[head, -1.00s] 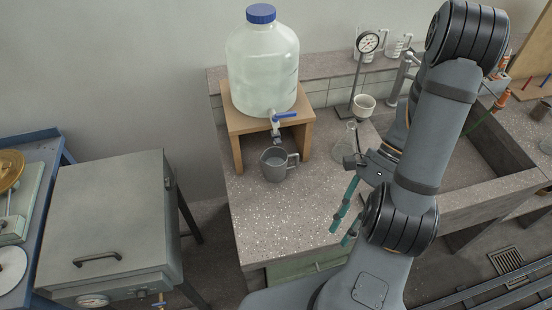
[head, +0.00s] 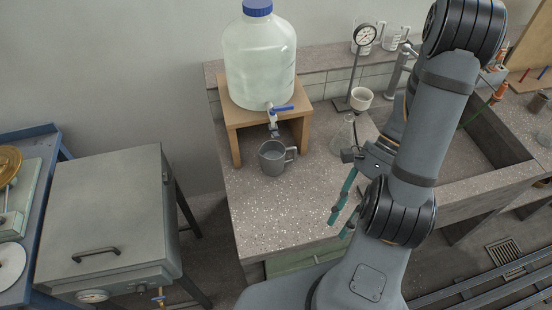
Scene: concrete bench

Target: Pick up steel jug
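The steel jug (head: 272,160) stands upright on the concrete bench, below the tap of a large water bottle. Its handle points right, and its open top shows a grey inside; I cannot tell whether it holds liquid. My gripper (head: 340,226) is to the right of the jug and nearer the bench's front, apart from it. Its two teal fingers point down and left, with a gap between them and nothing visible in it. Part of the gripper is hidden behind my arm.
The bottle (head: 259,62) with a blue-handled tap (head: 282,108) sits on a wooden stand (head: 233,122) behind the jug. A glass flask (head: 343,136) and a gauge stand (head: 352,75) are to the right. The bench front (head: 270,215) is clear.

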